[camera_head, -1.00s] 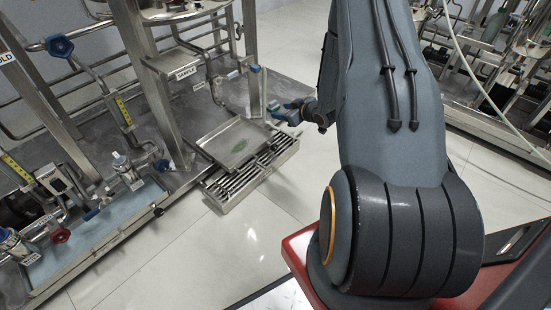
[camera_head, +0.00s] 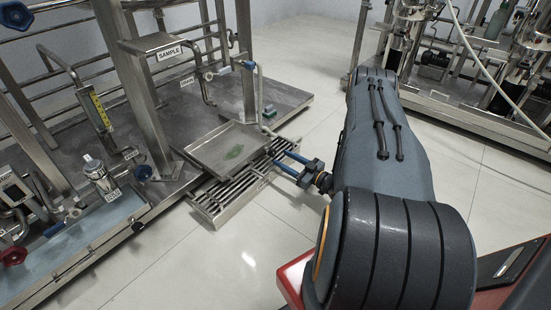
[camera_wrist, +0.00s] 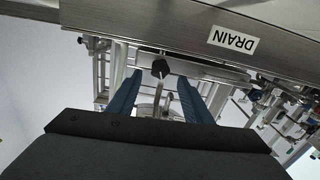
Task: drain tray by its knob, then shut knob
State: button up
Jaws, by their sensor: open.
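In the wrist view, the tray's edge carries a DRAIN label (camera_wrist: 233,40). A small dark knob (camera_wrist: 160,68) on a stem shows below that edge, between and near the fingertips; I cannot tell its exact depth. My gripper (camera_head: 281,158) is at the tray's right side, its blue fingers spread and pointing toward it. The open fingers (camera_wrist: 160,78) show on both sides of the knob, without visible contact. The knob cannot be made out in the head view.
The slatted grate (camera_head: 213,200) lies below the tray on the floor side. A post with a SAMPLE label (camera_head: 168,52) and pipes stands behind it. A bottle (camera_head: 95,172) and valves are at left. The tiled floor (camera_head: 240,260) in front is clear.

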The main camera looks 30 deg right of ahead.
aim_at(274, 154)
jog(key=b+x, duration=0.2)
jog(key=x, duration=0.2)
jog(key=shift+w+a, duration=0.15)
jog(key=shift+w, duration=0.2)
jog(key=c, duration=1.1)
